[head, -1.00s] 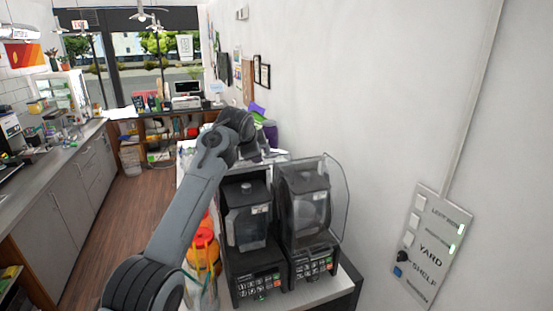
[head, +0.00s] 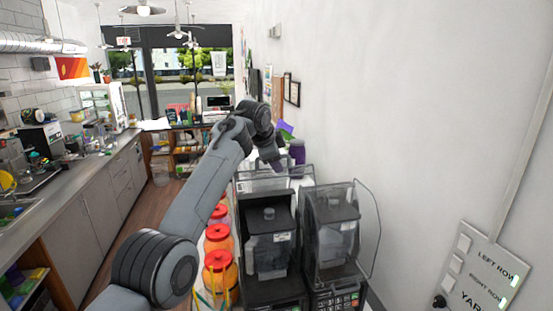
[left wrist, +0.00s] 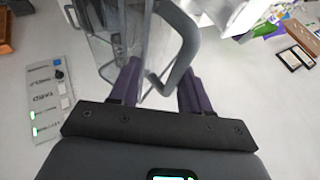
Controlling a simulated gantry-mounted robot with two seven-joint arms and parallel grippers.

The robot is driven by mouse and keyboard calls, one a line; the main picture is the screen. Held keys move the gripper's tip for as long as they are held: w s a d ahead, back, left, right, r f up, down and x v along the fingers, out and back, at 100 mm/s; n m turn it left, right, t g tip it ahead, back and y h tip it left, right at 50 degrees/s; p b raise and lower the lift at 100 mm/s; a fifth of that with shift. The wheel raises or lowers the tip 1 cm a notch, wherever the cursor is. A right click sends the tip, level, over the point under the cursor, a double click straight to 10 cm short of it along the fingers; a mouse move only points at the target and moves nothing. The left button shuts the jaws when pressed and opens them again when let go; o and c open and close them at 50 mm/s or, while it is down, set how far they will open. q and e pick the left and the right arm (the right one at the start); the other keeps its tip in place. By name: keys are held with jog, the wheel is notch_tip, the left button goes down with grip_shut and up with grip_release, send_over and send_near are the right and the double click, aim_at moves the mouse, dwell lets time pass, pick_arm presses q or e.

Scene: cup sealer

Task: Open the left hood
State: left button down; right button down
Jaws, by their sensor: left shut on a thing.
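Two black blender-like machines stand side by side on a counter at the lower right of the head view. The left machine (head: 268,248) has its dark jug in plain view. Its clear, grey-edged left hood (head: 245,182) appears raised at the machine's top and back. My left gripper (head: 271,161) is above and behind that machine, at the hood's upper edge. In the left wrist view its purple fingers (left wrist: 160,72) are on either side of the hood's grey frame (left wrist: 182,62), shut on it. The exact contact is partly hidden. My right gripper is in neither view.
The right machine (head: 334,240) stands close beside, its clear hood around its jug. Orange jars with red lids (head: 218,260) stand left of the machines, near my left arm. A purple jar (head: 297,152) is behind. A wall closes off the right side.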

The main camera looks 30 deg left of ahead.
pick_arm(q)
jog(key=c, duration=1.1)
grip_release()
jog(key=shift+s+a+f, duration=0.1)
jog(key=shift+a+f, duration=0.25)
jog(key=shift+f, duration=0.45)
jog(key=shift+s, duration=0.1)
jog(key=shift+r, duration=0.15)
jog(key=shift+s+d+r+b, duration=0.1)
jog(key=shift+s+r+b, duration=0.1)
jog(key=shift+b, duration=0.15)
jog(key=b+v, duration=0.4)
jog(key=v, duration=0.6)
jog(key=shift+r, duration=0.15)
